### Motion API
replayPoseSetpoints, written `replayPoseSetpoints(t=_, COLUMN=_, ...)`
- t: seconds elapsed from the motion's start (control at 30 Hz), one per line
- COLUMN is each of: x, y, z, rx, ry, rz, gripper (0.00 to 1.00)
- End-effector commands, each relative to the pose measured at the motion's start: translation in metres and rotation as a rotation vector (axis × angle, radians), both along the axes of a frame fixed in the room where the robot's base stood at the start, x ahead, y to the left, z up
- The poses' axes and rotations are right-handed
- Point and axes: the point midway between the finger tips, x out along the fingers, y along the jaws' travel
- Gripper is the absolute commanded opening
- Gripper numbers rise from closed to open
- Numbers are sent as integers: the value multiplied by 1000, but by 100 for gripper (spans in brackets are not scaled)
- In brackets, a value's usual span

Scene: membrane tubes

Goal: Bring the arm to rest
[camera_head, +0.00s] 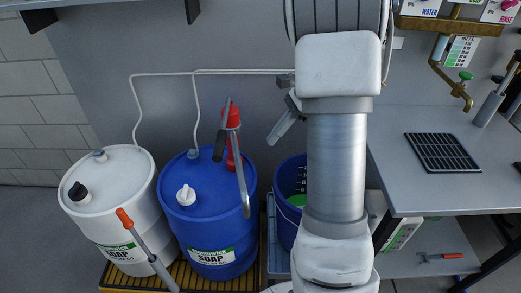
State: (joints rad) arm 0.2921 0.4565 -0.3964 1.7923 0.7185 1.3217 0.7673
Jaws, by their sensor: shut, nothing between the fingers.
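My arm stands upright in the middle of the picture, with a white joint block at the top, a metal cylinder below it and a white joint at the bottom.
A white drum (115,195) and a blue drum (208,215) labelled soap stand at left, with a pump (235,155) on the blue one. A blue bucket (287,212) is close to my arm's left. A grey table (400,150) with a black grate (442,152) is at right.

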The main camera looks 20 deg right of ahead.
Motion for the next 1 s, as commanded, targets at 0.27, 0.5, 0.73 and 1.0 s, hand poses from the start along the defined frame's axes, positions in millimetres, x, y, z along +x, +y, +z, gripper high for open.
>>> replayPoseSetpoints(t=0.27, x=-5, y=-26, z=38, rx=0, ry=-1, rz=-2, gripper=0)
replayPoseSetpoints(t=0.5, x=-6, y=-30, z=45, rx=0, ry=-1, rz=-2, gripper=0)
replayPoseSetpoints(t=0.73, x=-12, y=-16, z=58, rx=-29, ry=-41, rz=63, gripper=0)
replayPoseSetpoints(t=1.0, x=-41, y=33, z=94, rx=-157, ry=-194, rz=330, gripper=0)
